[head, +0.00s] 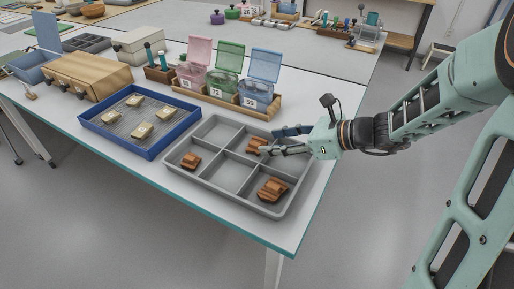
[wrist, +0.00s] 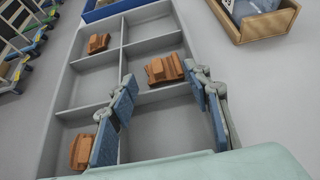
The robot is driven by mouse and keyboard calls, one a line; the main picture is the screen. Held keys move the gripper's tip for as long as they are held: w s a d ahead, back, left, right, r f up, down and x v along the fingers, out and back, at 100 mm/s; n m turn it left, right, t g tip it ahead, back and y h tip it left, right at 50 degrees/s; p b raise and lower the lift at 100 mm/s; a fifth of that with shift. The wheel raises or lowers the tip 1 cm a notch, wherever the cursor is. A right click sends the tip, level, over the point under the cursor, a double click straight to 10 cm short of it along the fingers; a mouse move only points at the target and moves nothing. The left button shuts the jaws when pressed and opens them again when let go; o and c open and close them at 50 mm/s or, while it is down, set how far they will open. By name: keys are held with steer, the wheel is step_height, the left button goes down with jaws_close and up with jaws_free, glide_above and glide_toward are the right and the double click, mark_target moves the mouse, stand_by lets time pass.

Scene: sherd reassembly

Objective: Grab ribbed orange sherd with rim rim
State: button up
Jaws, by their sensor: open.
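Orange-brown ribbed sherds lie in a grey divided tray (head: 216,193). One sherd (head: 256,146) is in the middle compartment of the back row. It also shows in the wrist view (wrist: 164,69), just ahead of and between my fingertips. A second sherd (head: 190,161) is in the front-left compartment, and a third (head: 271,190) is in the front-right one. In the wrist view the third (wrist: 80,151) is partly hidden by my left finger. My gripper (head: 274,140) is open and empty, low over the tray's back right. I cannot tell which sherd carries a rim.
A blue tray (head: 101,116) with several pale pieces stands left of the grey tray. Behind are pink, green and blue lidded boxes in a wooden holder (head: 222,104). Compartment dividers stand around the sherds. The table's right edge (head: 318,213) is close to the grey tray.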

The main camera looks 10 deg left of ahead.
mark_target(261, 144)
steer(key=b+x, duration=0.2)
steer(key=x, duration=0.3)
steer(key=shift+w+a+f, duration=0.1)
steer(key=shift+w, duration=0.1)
steer(key=c, duration=0.9)
steer(key=shift+o, duration=0.2)
